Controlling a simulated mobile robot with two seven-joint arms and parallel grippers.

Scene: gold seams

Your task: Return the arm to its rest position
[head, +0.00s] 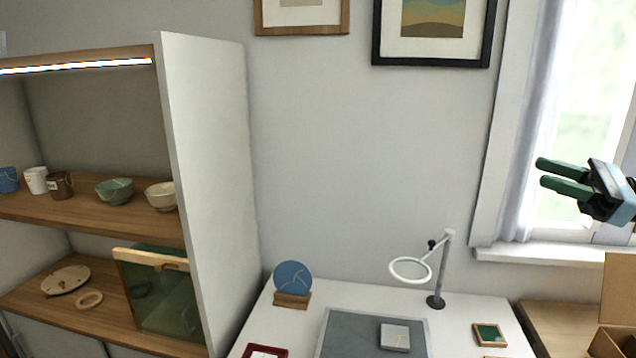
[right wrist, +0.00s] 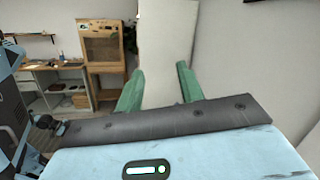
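My right gripper (head: 566,180) is raised at the right edge of the head view, in front of the window. Its two green fingers point left and stand apart, with nothing between them. In the right wrist view the same fingers (right wrist: 160,88) are spread apart and empty, with a pale panel and wall behind them. My left gripper is in neither view.
A white table (head: 460,325) holds a grey mat (head: 340,340), a ring lamp (head: 437,300), and a blue disc (head: 293,277) on a wooden stand. A shelf unit (head: 205,150) with bowls and cups stands at left. An open cardboard box (head: 618,300) is at lower right.

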